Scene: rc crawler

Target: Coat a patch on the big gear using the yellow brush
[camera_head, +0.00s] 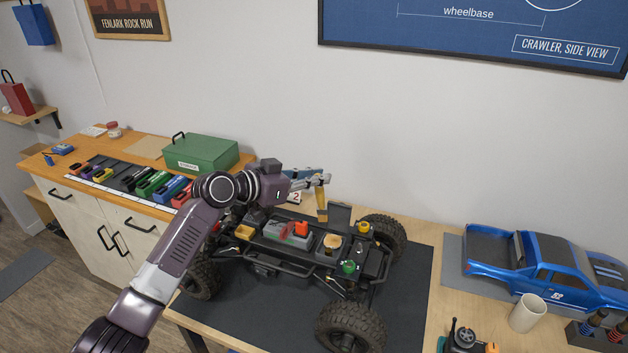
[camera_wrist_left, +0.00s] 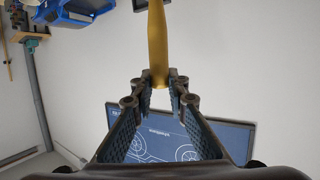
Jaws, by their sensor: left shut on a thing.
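My left gripper (camera_head: 321,181) is above the chassis of the crawler (camera_head: 290,262), over its rear part. It is shut on the yellow brush (camera_head: 321,203), which hangs down from the fingers. In the left wrist view the brush's yellow handle (camera_wrist_left: 157,42) sits between the fingertips (camera_wrist_left: 160,92). A round tan part (camera_head: 331,242) on the chassis, just below the brush, looks like the big gear. The brush tip appears a little above it; I cannot tell whether they touch. My right gripper is not in view.
The crawler stands on a dark mat (camera_head: 408,300). A blue truck body (camera_head: 545,268), a white cup (camera_head: 527,313) and a tool holder (camera_head: 600,332) are at right. A green box (camera_head: 200,152) and several coloured pieces lie on the left cabinet.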

